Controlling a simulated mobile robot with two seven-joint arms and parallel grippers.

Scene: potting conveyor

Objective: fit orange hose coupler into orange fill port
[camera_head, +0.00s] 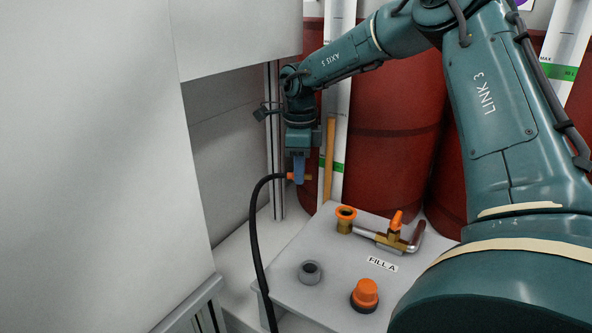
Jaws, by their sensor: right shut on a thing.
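The orange hose coupler (291,176) is at the end of a black hose (253,225). My right gripper (298,178) is shut on it, with blue fingers pointing down, and largely hides it. The gripper is above and to the left of the orange fill port (346,211), with a visible gap between coupler and port. The port is an orange ring on a brass fitting at the back of a grey box (310,235). My left gripper is not in view.
A pipe with an orange-handled valve (396,222) runs right from the port. A grey ring fitting (310,272), an orange cap (365,294) and a "FILL A" label (382,264) are nearer. Red drums (390,130) stand behind. A pale panel (90,170) fills the left.

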